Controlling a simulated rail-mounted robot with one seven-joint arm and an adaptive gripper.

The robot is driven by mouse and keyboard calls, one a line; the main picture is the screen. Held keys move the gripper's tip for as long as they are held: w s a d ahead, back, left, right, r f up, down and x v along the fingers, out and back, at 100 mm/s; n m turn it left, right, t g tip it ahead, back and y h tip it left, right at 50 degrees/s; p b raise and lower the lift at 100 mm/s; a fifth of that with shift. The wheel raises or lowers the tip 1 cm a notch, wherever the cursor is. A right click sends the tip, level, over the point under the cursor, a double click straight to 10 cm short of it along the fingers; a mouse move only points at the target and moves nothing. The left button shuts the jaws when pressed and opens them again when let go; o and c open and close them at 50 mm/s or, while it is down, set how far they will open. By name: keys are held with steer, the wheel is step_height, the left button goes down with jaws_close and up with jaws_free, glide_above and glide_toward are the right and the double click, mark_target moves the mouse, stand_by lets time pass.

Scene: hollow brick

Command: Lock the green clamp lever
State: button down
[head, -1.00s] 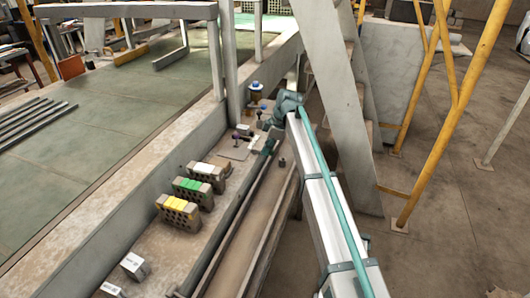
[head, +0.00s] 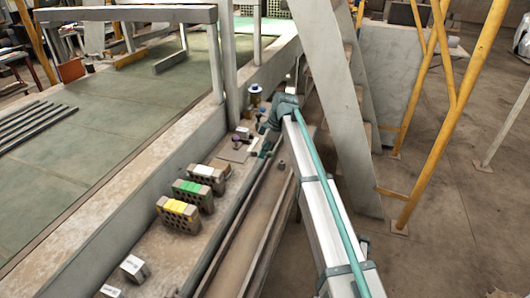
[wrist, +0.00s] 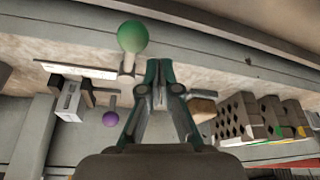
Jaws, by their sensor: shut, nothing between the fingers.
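The green clamp lever shows in the wrist view as a green ball knob (wrist: 132,37) on a short pale stem, up and to the left of my fingertips. My gripper (wrist: 159,64) is shut and empty, with its tips just beside the stem. I cannot tell whether they touch it. A second lever with a purple knob (wrist: 110,118) stands lower left. In the head view my gripper (head: 265,151) is small, low over the ledge beside the clamp area. The purple knob (head: 236,138) shows to its left. I cannot make out the green knob there.
Hollow bricks with white (head: 206,174), green (head: 190,188) and yellow (head: 176,207) tops stand along the ledge. They show at the right in the wrist view (wrist: 242,125). A blue-topped post (head: 254,88) stands behind. A long trough (head: 245,225) runs along the right side.

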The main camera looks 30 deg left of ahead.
steer(key=shift+s+a+r, duration=0.15)
steer(key=shift+s+a, duration=0.1)
steer(key=shift+s, duration=0.25)
steer(key=shift+s+a+r, duration=0.1)
steer(key=shift+s+a, duration=0.15)
steer(key=shift+s, duration=0.2)
steer(key=w+a+b+v, duration=0.1)
steer(key=b+v, duration=0.1)
steer(key=v, duration=0.7)
steer(key=shift+w+a+r, duration=0.2)
steer(key=shift+w+r, duration=0.2)
steer(key=shift+r, duration=0.05)
